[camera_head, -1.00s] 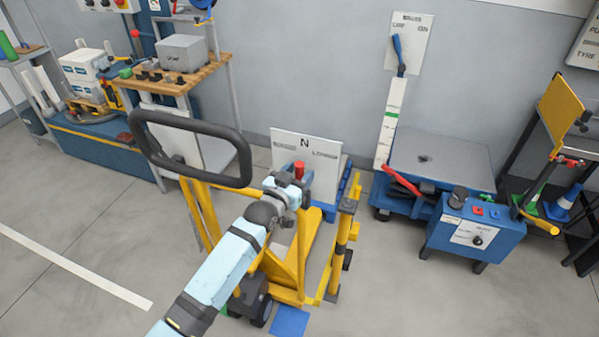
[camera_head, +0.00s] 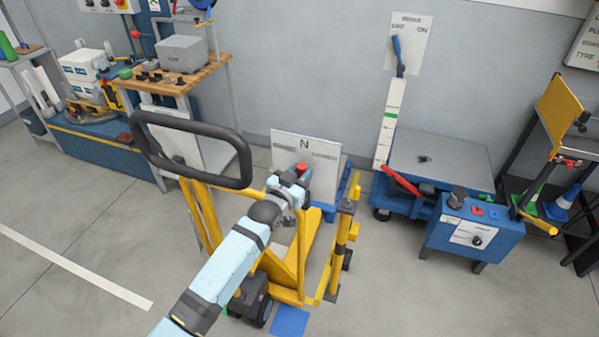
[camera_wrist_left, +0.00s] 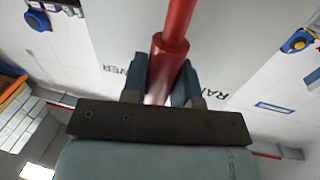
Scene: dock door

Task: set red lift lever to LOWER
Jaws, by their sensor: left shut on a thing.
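The red lift lever (camera_head: 302,168) stands on the yellow lift truck, in front of a white label board (camera_head: 325,185). The board shows an N at the top middle and a word at the right that looks like LOWER. My left gripper (camera_head: 296,181) is at the lever. In the left wrist view the red lever (camera_wrist_left: 171,45) runs between the two fingers of the gripper (camera_wrist_left: 162,78), which are shut on it. Behind it are LOWER, partly hidden, and the start of RAISE. The lever's base is hidden by my gripper in the head view. My right gripper is not in view.
The truck's black loop handle (camera_head: 243,160) rises left of the lever. A yellow post (camera_head: 341,235) stands to its right. A blue lift table (camera_head: 440,165) is farther right. Open floor lies at the left front.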

